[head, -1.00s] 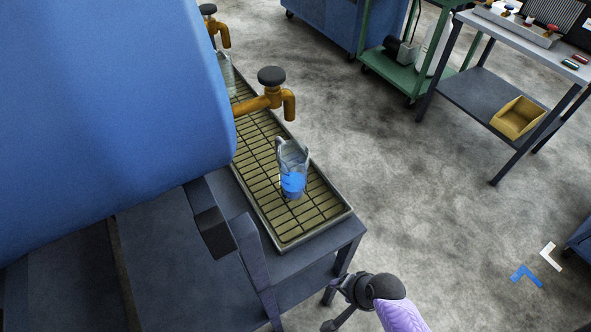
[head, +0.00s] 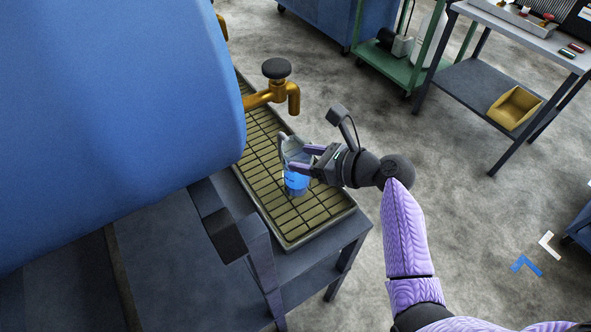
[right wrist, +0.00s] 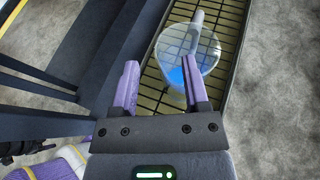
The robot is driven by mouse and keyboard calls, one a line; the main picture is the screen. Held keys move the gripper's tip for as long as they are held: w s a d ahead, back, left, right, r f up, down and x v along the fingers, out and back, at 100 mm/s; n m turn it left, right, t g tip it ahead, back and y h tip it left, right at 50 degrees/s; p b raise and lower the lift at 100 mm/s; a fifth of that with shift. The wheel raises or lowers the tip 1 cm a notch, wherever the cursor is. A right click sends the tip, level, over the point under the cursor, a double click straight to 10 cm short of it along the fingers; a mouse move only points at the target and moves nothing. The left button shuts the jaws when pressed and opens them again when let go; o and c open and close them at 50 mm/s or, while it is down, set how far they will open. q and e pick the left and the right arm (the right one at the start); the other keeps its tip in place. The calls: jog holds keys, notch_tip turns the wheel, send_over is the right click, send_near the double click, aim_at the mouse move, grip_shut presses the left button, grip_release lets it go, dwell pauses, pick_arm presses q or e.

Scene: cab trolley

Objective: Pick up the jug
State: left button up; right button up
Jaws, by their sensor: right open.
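The jug (head: 296,183) is clear with blue liquid in its lower part, and stands upright on the slatted drip tray (head: 300,238). My right gripper (head: 303,160) is open at the jug's upper part, reaching in from the right and hiding some of it. In the right wrist view the jug (right wrist: 178,72) shows from above, with its handle at the far side. My left gripper is not in view.
A brass tap (head: 275,95) with a black knob hangs over the tray behind the jug. A large blue tank (head: 120,110) fills the left. A green trolley (head: 400,70) and a table with a yellow bin (head: 514,107) stand farther off.

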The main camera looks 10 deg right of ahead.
aim_at(284, 155)
jog(key=b+x, duration=0.1)
jog(key=x, duration=0.3)
jog(key=shift+s, duration=0.1)
grip_shut()
dwell(1.2)
